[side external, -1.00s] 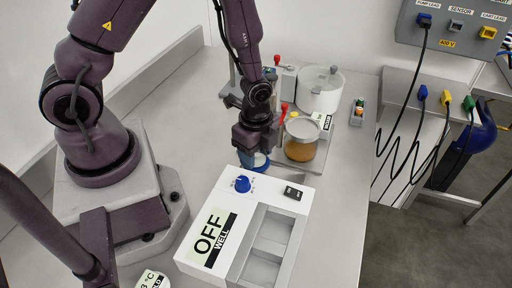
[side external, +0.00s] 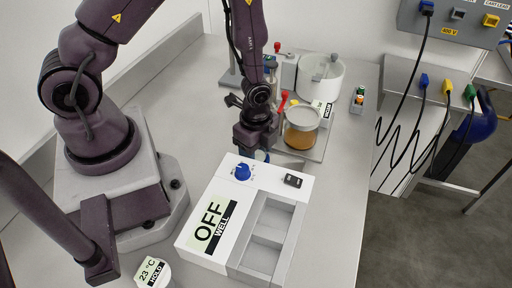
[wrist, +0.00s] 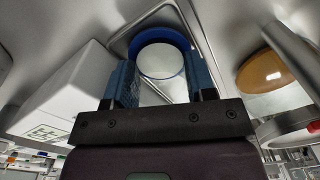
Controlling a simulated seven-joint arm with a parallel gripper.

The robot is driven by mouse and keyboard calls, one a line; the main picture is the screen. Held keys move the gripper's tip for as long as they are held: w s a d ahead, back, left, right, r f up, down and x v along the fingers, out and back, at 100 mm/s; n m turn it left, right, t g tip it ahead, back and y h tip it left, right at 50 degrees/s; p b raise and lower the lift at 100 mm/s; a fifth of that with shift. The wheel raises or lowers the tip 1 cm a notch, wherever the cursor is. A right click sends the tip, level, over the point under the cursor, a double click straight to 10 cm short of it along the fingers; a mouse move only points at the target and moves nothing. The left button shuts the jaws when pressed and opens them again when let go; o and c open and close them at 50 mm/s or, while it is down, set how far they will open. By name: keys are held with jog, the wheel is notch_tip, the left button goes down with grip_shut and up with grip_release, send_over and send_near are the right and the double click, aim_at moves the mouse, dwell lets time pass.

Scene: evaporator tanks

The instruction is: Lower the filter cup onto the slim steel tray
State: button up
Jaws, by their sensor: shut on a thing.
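My gripper (wrist: 160,85) is shut on the filter cup (wrist: 162,60), which has a blue rim and a pale round face between the two fingers in the wrist view. In the side view my gripper (side external: 258,150) points down behind the white well unit. Only a small part of the cup (side external: 262,156) shows there. The slim steel tray (wrist: 178,90) lies behind the cup in the wrist view, with a raised, rounded rim. In the side view the tray is mostly hidden. I cannot tell whether the cup touches it.
The white well unit (side external: 205,222), marked OFF, stands in front of my gripper. A jar with amber contents (side external: 300,138) stands close on the right.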

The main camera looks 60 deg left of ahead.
jog(key=o, duration=1.1)
jog(key=shift+c, duration=0.2)
jog(key=shift+s+d, duration=0.1)
jog(key=shift+s, duration=0.1)
notch_tip(320, 180, up, 13)
jog(key=shift+w, duration=0.3)
jog(key=s+r+n+t, duration=0.2)
jog(key=s+r+n, duration=0.3)
jog(key=r, duration=0.5)
jog(key=s+r+n+t, duration=0.3)
jog(key=s+r+n, duration=0.1)
jog(key=r+n, duration=0.4)
notch_tip(320, 180, up, 3)
jog(key=shift+s+a+f+n+t, duration=0.2)
jog(key=shift+s+a+n+t, duration=0.05)
jog(key=shift+s+n+t, duration=0.1)
